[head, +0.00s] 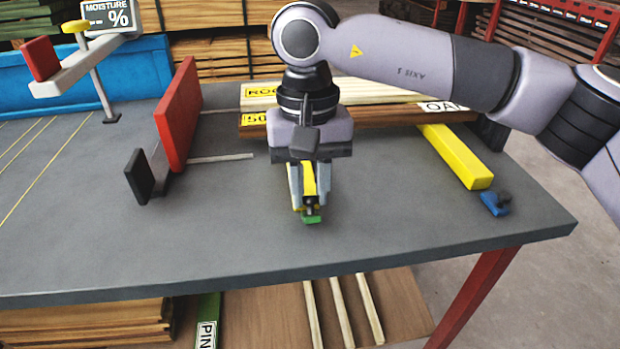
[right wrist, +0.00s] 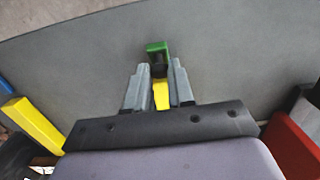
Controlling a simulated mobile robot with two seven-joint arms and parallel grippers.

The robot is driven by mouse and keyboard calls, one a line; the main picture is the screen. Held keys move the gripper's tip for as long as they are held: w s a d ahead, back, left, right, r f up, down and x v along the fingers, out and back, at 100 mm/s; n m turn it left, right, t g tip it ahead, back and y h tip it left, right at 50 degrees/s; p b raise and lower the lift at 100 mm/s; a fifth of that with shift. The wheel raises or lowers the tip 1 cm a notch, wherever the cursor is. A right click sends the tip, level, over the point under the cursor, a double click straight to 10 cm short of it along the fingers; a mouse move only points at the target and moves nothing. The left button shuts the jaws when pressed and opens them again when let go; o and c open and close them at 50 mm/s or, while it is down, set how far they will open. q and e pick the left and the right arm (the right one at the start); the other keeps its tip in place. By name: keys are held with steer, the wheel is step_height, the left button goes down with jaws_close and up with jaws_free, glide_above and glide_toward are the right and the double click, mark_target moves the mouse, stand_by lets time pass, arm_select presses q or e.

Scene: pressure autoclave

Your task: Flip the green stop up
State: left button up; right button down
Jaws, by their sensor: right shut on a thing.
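The green stop (head: 311,217) is a small green piece with a dark knob, at the near end of a narrow yellow bar (head: 309,180) on the grey table. It also shows in the right wrist view (right wrist: 156,47), just beyond my fingertips. My right gripper (head: 311,203) points down over it from behind. Its fingers stand on both sides of the yellow bar and close on the stop's dark part; the exact contact is hard to see. The gripper hides much of the bar. My left gripper is in no view.
A blue stop (head: 495,203) sits by the end of another yellow bar (head: 458,158) at the right. Labelled boards (head: 380,115) lie behind my gripper. A red upright plate (head: 179,115) and a black block (head: 139,177) stand at the left. The front table area is clear.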

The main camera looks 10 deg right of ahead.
steer(key=shift+w+r+g+p, duration=0.2)
steer(key=shift+r+g+p, duration=0.15)
steer(key=shift+p, duration=0.15)
steer(key=shift+w+g+p, duration=0.15)
steer(key=shift+g+p, duration=0.1)
steer(key=shift+p, duration=0.2)
steer(key=w+g+p, duration=0.1)
steer(key=g+p, duration=0.1)
steer(key=shift+w+f+p, duration=0.1)
steer(key=shift+p, duration=0.2)
arm_select(q)
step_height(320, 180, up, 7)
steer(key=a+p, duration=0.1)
steer(key=p, duration=0.2)
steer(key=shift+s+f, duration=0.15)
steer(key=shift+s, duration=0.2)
arm_select(e)
steer(key=shift+w+f+g, duration=0.2)
steer(key=shift+w+g, duration=0.6)
steer(key=shift+g, duration=0.6)
arm_select(q)
steer(key=shift+p, duration=0.3)
arm_select(e)
steer(key=shift+w, duration=0.1)
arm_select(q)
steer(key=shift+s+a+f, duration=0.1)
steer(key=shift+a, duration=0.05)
arm_select(e)
steer(key=shift+f, duration=0.1)
